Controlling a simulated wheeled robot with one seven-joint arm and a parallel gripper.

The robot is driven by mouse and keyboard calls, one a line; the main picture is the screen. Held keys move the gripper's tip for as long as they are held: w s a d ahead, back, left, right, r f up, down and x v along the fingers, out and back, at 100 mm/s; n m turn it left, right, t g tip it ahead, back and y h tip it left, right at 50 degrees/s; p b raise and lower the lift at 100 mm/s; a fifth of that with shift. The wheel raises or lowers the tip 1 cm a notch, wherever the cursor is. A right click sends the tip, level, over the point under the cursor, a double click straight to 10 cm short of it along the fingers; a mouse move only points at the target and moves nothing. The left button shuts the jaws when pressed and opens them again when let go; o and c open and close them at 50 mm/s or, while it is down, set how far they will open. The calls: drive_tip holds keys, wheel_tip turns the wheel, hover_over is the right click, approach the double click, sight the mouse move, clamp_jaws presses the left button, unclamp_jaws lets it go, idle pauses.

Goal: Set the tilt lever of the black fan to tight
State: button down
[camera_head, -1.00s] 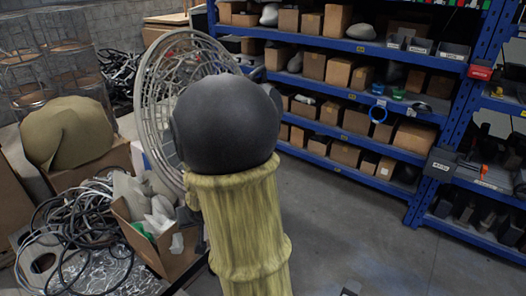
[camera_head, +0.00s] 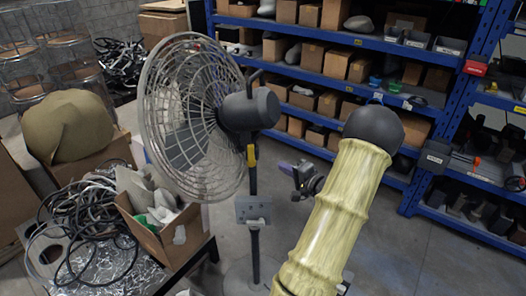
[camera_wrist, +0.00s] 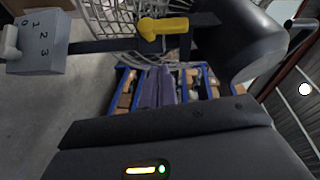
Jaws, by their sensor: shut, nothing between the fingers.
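The black fan (camera_head: 188,120) stands upright in the head view, with a wire cage and a dark motor housing (camera_head: 250,108). Its yellow tilt lever (camera_head: 251,155) is on the neck below the housing. In the wrist view the lever (camera_wrist: 165,28) lies across the dark pole near the top, beside the motor housing (camera_wrist: 242,38). My gripper (camera_head: 284,169) is shut and empty, to the right of the lever and apart from it. Its purplish fingers show in the wrist view (camera_wrist: 154,88), below the lever in the picture. Whether the lever is loose or tight I cannot tell.
A grey control box (camera_head: 253,208) marked with numbers is on the fan pole. Blue shelves (camera_head: 340,90) with boxes stand behind. A table with cables (camera_head: 80,230) and an open carton (camera_head: 160,235) is at the left. Floor to the right is clear.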

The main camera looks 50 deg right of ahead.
drive_tip(key=shift+m+t, duration=0.7)
drive_tip(key=s, duration=0.2)
drive_tip(key=s+d+r, duration=0.1)
drive_tip(key=s, duration=0.1)
drive_tip(key=shift+w+d, duration=0.1)
drive_tip(key=p, duration=0.5)
approach(251, 155)
drive_tip(key=w+d+r, duration=0.1)
drive_tip(key=w+d, duration=0.3)
drive_tip(key=d, duration=0.1)
drive_tip(key=shift+w+a+f+p, duration=0.2)
drive_tip(key=shift+w+a+p, duration=0.4)
drive_tip(key=shift+w+a, duration=0.6)
drive_tip(key=shift+d, duration=0.15)
